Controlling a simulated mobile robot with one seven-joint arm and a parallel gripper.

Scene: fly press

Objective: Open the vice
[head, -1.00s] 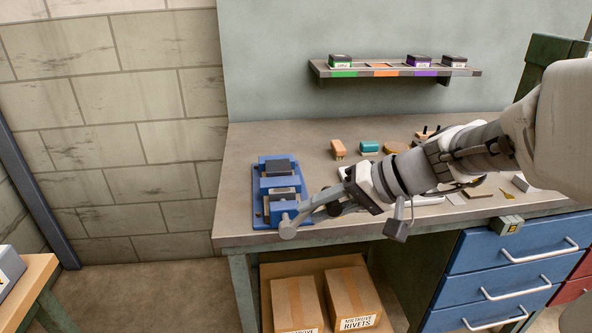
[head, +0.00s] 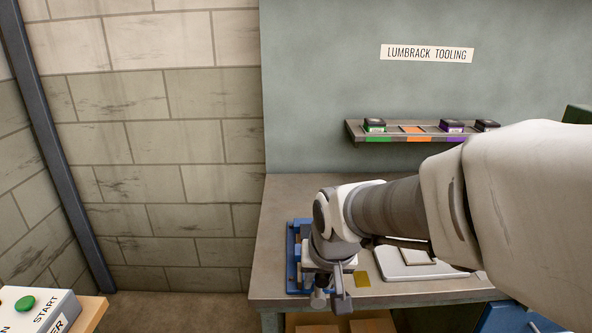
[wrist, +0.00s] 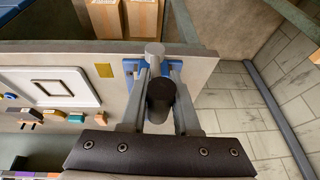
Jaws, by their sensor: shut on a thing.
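The blue vice (head: 292,262) is bolted at the left front corner of the bench, mostly hidden behind my arm in the head view. In the wrist view only a little of its blue body (wrist: 129,66) shows behind my fingers. My gripper (wrist: 158,88) points down at the bench's front edge, its two fingers on either side of the vice handle. The handle's dark grip (wrist: 160,98) lies between the fingers, and its lighter grey end (wrist: 154,49) shows beyond. My gripper is shut on this handle. In the head view my gripper (head: 331,297) hangs in front of the vice.
The bench top (head: 290,191) is clear behind the vice. A pale tray (wrist: 62,87) and a yellow piece (head: 362,279) lie to its right in the head view. Cardboard boxes (wrist: 103,18) stand below. A shelf (head: 400,135) hangs on the wall.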

